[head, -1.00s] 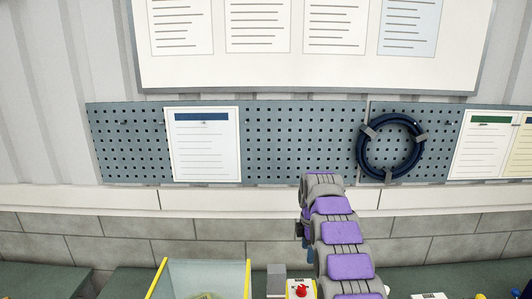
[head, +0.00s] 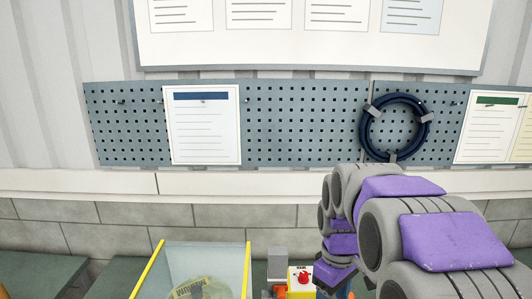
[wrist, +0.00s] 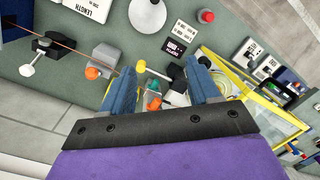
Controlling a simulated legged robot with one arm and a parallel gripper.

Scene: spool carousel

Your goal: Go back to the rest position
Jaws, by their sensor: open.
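My gripper (wrist: 168,88) shows in the wrist view with its two blue fingers apart and nothing held between them. It hangs above the green bench top (wrist: 85,75). In the head view my purple and grey arm is folded up at the lower right, and the gripper's fingers are not clearly seen there. A yellow-framed clear guard (head: 200,262) stands on the bench, and it also shows at the right of the wrist view (wrist: 275,118). A box with a red knob (head: 302,277) stands just left of my arm.
A grey block (head: 277,262) stands beside the guard. In the wrist view, a white disc (wrist: 147,14), a red button (wrist: 206,16) and a clamp with a white knob (wrist: 42,55) lie around the bench. The pegboard wall (head: 300,125) holds a dark hose coil (head: 366,125).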

